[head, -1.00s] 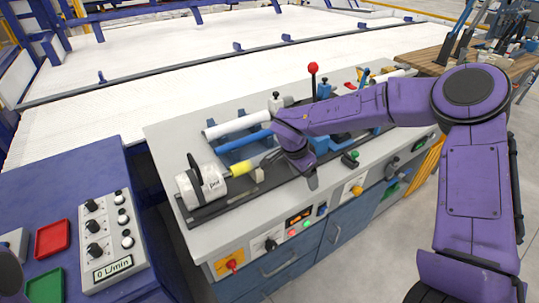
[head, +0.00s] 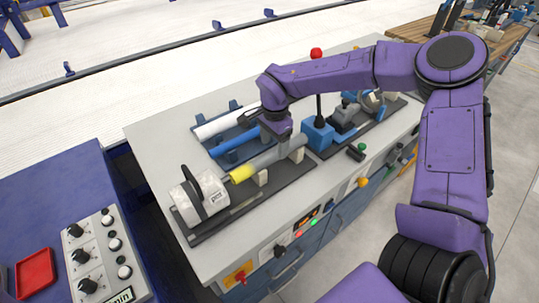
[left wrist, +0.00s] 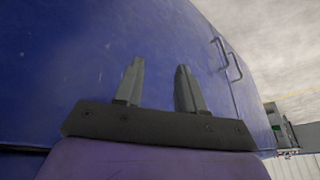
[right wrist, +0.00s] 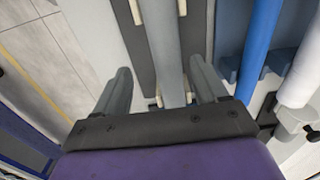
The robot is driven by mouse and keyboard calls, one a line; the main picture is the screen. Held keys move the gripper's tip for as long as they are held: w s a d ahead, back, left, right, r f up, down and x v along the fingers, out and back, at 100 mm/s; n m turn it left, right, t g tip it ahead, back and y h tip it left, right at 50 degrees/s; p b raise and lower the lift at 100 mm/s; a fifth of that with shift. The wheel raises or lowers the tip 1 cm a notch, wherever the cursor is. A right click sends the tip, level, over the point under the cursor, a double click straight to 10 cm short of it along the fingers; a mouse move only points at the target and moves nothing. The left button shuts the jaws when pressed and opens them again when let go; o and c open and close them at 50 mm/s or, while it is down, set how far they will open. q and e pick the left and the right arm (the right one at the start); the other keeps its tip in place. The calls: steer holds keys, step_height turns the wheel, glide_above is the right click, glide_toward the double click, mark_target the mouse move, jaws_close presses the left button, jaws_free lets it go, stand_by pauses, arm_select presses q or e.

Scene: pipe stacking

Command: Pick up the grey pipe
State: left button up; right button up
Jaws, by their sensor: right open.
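The grey pipe (head: 281,153) lies along supports on the bench, with a yellow piece (head: 241,174) at its near-left end. In the right wrist view the grey pipe (right wrist: 167,40) runs up the picture between my spread fingers. My right gripper (right wrist: 160,80) is open around or just above the pipe; whether it touches cannot be told. In the head view my right gripper (head: 280,132) is over the pipe, its fingers partly hidden. My left gripper (left wrist: 160,72) has its fingers apart with nothing between them, facing a blue surface; it is out of the head view.
A blue pipe (head: 235,149) and a white pipe (head: 226,122) lie in a blue rack beside the grey pipe. A white cylindrical unit (head: 200,195) stands at the yellow end. A red-knobbed lever (head: 316,54) and blue clamp (head: 317,134) stand to the right.

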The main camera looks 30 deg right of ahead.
mark_target(271, 153)
steer(key=f, duration=0.3)
steer(key=w+f+p, duration=0.1)
steer(key=f, duration=0.1)
steer(key=shift+a+f, duration=0.1)
steer(key=shift+a, duration=0.2)
steer(key=shift+s, duration=0.1)
steer(key=c, duration=1.2)
